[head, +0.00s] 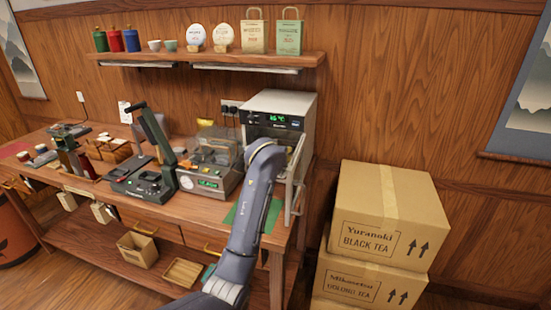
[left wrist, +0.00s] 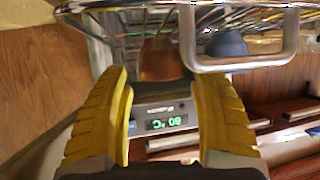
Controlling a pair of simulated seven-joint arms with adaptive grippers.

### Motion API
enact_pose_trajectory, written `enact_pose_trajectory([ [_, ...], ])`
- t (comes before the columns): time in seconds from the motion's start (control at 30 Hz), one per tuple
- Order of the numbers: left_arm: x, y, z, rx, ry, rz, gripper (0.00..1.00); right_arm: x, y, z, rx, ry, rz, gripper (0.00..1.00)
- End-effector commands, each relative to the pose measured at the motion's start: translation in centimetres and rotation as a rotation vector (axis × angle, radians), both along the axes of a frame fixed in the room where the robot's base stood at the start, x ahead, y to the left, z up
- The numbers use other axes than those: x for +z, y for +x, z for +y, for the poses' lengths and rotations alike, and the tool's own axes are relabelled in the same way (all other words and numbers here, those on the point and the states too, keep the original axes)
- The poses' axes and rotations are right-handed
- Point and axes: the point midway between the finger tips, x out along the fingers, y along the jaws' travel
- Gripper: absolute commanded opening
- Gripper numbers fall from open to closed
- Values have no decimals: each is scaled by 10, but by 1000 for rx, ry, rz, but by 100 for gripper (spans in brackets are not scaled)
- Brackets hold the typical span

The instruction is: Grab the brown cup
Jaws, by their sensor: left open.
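The brown cup (left wrist: 160,60) shows in the left wrist view beyond and between the two yellow fingers of my left gripper (left wrist: 162,76). The gripper is open, with no finger seen pressing on the cup. The cup is by a wire rack (left wrist: 110,6), partly cut off by the rack and a metal handle. In the head view my left arm reaches to the front of the white oven (head: 283,101); its fingers are hard to make out there, and the brown cup cannot be made out. My right gripper is not in view.
A blue cup (left wrist: 227,45) sits beside the brown one, behind the metal handle (left wrist: 245,67). The oven's lit display (left wrist: 166,123) appears upside down in the wrist view. A sealing machine (head: 212,165) stands left of the oven. Cardboard boxes (head: 385,210) are stacked to the right.

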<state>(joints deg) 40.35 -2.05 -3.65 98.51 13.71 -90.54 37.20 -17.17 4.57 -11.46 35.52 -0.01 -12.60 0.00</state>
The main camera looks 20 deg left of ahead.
Motion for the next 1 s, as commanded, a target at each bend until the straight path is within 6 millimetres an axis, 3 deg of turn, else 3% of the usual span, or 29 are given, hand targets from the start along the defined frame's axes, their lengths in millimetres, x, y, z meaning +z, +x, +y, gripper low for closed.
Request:
enact_pose_trajectory([
  [0.23, -9, 18, 4, 1, 0, 1, 62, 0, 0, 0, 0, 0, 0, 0],
  [0.57, -10, 20, 4, 1, 0, 0, 63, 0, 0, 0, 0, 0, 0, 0],
  [1.0, -10, 20, 4, 1, 0, 1, 12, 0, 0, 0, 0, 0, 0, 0],
])
